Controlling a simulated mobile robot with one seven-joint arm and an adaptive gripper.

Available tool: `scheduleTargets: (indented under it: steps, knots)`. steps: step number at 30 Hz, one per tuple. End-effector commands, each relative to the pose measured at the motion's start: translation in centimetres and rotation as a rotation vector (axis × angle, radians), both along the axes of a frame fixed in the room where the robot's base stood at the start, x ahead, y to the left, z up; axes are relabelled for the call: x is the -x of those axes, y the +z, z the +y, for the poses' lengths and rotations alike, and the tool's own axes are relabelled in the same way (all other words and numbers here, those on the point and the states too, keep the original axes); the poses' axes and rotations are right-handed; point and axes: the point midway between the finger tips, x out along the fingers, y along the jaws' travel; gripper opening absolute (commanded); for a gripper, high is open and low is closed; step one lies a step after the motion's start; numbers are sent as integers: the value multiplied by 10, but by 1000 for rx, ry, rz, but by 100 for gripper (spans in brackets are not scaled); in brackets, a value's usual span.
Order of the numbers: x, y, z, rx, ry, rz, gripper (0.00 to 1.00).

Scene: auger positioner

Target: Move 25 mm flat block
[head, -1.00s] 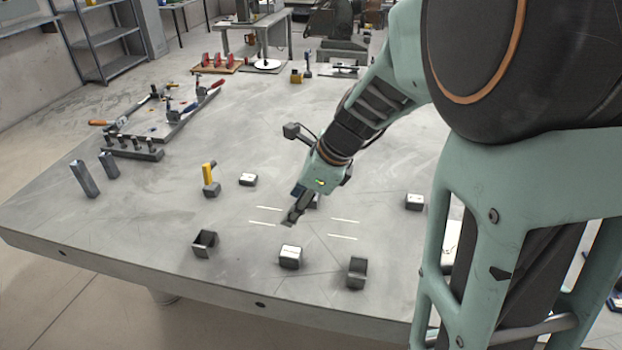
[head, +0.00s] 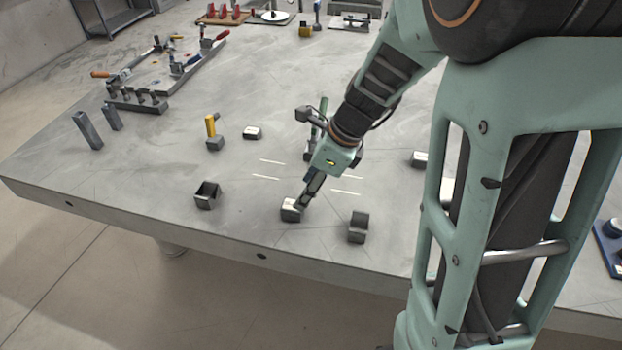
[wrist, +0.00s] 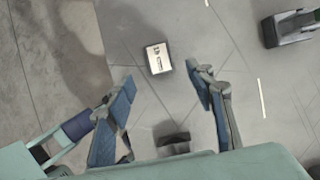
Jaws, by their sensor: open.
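The flat block (head: 290,211) is a small dark block with a pale top, lying near the table's front edge. In the wrist view the block (wrist: 158,58) has dark printing on its white face, too small to read surely. My gripper (head: 303,203) is at the block in the head view and partly covers its right side. In the wrist view my gripper (wrist: 162,85) has its two fingers wide apart, with the block ahead of the gap between them. Nothing is held. I cannot tell whether a finger touches the block.
A dark notched block (head: 207,194) stands left of the block, another (head: 357,227) to the right. A yellow-handled piece (head: 213,132) and a small white-topped block (head: 252,132) are farther back. Pale lines (head: 265,177) mark the table (head: 130,200). Its front edge is close.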

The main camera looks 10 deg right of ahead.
Motion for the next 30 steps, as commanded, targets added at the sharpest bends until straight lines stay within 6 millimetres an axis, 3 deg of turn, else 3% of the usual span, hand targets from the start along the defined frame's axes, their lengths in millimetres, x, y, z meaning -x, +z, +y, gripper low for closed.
scheduleTargets:
  steps: [1, 6, 12, 26, 30]
  knots:
    - [0, -13, 4, 1, 2, 4, 49]
    - [-5, -42, 16, 1, 3, 3, 49]
    - [-8, -66, 25, 1, 3, 1, 49]
    - [-10, -73, 29, 0, 2, -1, 49]
    - [-10, -73, 29, 0, 1, 0, 35]
